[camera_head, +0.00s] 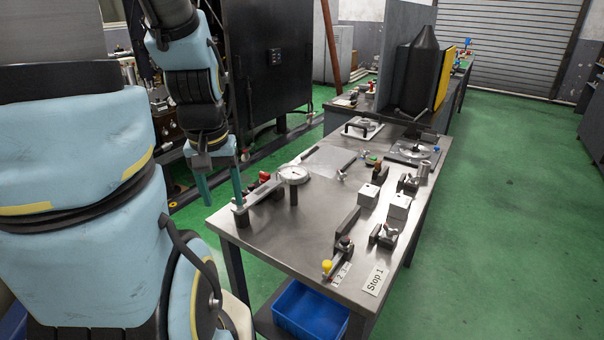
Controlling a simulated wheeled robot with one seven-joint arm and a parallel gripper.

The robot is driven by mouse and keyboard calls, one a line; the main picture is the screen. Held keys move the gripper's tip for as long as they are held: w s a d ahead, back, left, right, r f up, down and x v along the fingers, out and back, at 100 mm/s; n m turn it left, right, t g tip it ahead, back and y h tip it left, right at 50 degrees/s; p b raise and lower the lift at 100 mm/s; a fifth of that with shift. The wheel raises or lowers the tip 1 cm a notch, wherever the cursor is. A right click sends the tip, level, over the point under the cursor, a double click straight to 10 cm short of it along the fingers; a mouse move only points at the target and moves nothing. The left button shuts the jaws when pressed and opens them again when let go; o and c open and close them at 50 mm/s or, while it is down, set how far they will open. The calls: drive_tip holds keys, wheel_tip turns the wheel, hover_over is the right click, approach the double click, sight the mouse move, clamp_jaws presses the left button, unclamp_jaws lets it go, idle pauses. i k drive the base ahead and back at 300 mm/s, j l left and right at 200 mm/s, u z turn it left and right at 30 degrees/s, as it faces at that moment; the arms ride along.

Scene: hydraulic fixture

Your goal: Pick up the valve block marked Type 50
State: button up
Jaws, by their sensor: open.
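Two light grey metal blocks sit on the steel workbench (290,238): one block (368,194) a little farther left and back, the other block (399,206) to its right and nearer. Each has a small dark spot on top. No marking is readable on either, so I cannot tell which is Type 50. My gripper (222,196) points down with its two greenish fingers apart, by the bench's left edge. It is empty, well to the left of both blocks.
A round dial gauge (293,174) on a stand is between my gripper and the blocks. Clamps, including one with a yellow knob (327,267), stand around the blocks. A "Stop 1" label (375,281) is at the front right. A blue bin (309,311) sits below.

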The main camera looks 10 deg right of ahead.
sight(399, 206)
drive_tip(key=k+l+u, duration=0.1)
drive_tip(key=k+l, duration=0.2)
drive_tip(key=k+l+u, duration=0.1)
drive_tip(key=k+l, duration=0.2)
drive_tip(key=k, duration=0.25)
drive_tip(key=l+u, duration=0.15)
drive_tip(key=l, duration=0.4)
drive_tip(key=k+l+u, duration=0.1)
drive_tip(key=l, duration=0.5)
drive_tip(key=i+l, duration=0.1)
drive_tip(key=l, duration=0.3)
drive_tip(key=l+u, duration=0.1)
drive_tip(key=l, duration=0.3)
drive_tip(key=i, duration=0.05)
